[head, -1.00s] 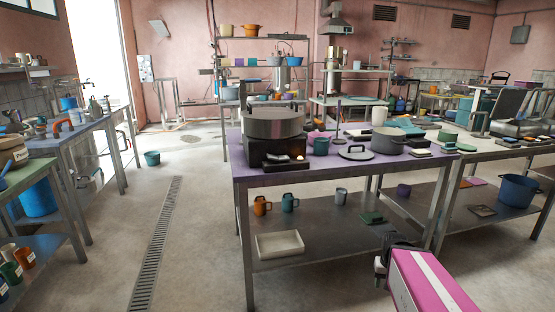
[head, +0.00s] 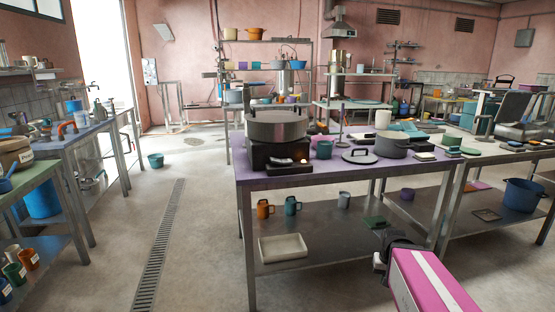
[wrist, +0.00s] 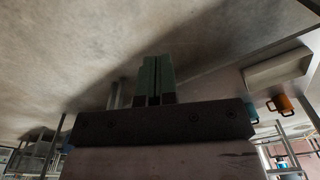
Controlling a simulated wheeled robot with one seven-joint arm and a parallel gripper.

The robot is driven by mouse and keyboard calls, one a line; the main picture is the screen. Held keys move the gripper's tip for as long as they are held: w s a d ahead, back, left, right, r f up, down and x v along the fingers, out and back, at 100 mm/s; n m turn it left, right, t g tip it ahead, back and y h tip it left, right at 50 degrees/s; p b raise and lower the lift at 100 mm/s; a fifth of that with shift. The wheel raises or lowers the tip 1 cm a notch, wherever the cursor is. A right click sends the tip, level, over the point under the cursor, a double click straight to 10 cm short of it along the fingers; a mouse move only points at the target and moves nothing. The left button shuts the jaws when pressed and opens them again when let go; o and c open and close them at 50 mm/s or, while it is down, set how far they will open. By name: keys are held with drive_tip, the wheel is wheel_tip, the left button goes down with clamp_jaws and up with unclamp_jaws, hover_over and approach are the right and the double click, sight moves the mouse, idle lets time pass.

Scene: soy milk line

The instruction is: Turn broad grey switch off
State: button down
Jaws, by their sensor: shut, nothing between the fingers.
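I cannot make out a broad grey switch for certain. A low dark panel (head: 289,168) with small pale and orange spots lies at the front of a black burner block (head: 262,153) on the purple-topped table (head: 335,180). A wide grey pot (head: 276,127) stands on the block. My gripper (head: 379,263) is low in front of the table, at the lower right of the head view, well away from the panel. In the wrist view its two green fingers (wrist: 152,82) are together and empty, with the floor behind them.
The table's lower shelf (head: 345,235) holds a pale tray (head: 283,248), an orange mug (head: 264,209) and a teal mug (head: 291,205). A grey pot (head: 391,144) and a lid (head: 359,157) stand on top. Open floor with a drain grate (head: 160,245) lies left.

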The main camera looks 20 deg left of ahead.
drive_tip(key=w+a+r+n+t+y, duration=0.1)
drive_tip(key=w+a+r+t, duration=0.1)
drive_tip(key=w+a+r, duration=0.65)
drive_tip(key=w+a+r+n+t+y, duration=0.1)
drive_tip(key=w+a+r+t, duration=0.1)
drive_tip(key=w+a+r, duration=0.7)
drive_tip(key=s+a+r+t+y, duration=0.1)
drive_tip(key=a+r+y, duration=0.1)
drive_tip(key=a+r, duration=0.8)
drive_tip(key=s+a+r+n+t+y, duration=0.1)
drive_tip(key=a+r+y, duration=0.1)
drive_tip(key=a+r, duration=0.9)
wheel_tip(320, 180, up, 7)
drive_tip(key=shift+s+r+n, duration=0.1)
drive_tip(key=shift+s+n, duration=0.2)
drive_tip(key=shift+s, duration=0.05)
drive_tip(key=shift+w+a, duration=0.1)
drive_tip(key=shift+a, duration=0.05)
hover_over(273, 160)
drive_tip(key=d, duration=0.3)
wheel_tip(273, 160, down, 6)
drive_tip(key=f, duration=0.2)
drive_tip(key=s+a+f, duration=0.1)
drive_tip(key=shift+f, duration=0.3)
drive_tip(key=shift+s+a+f, duration=0.1)
drive_tip(key=shift+a+f, duration=0.1)
drive_tip(key=shift+f, duration=0.4)
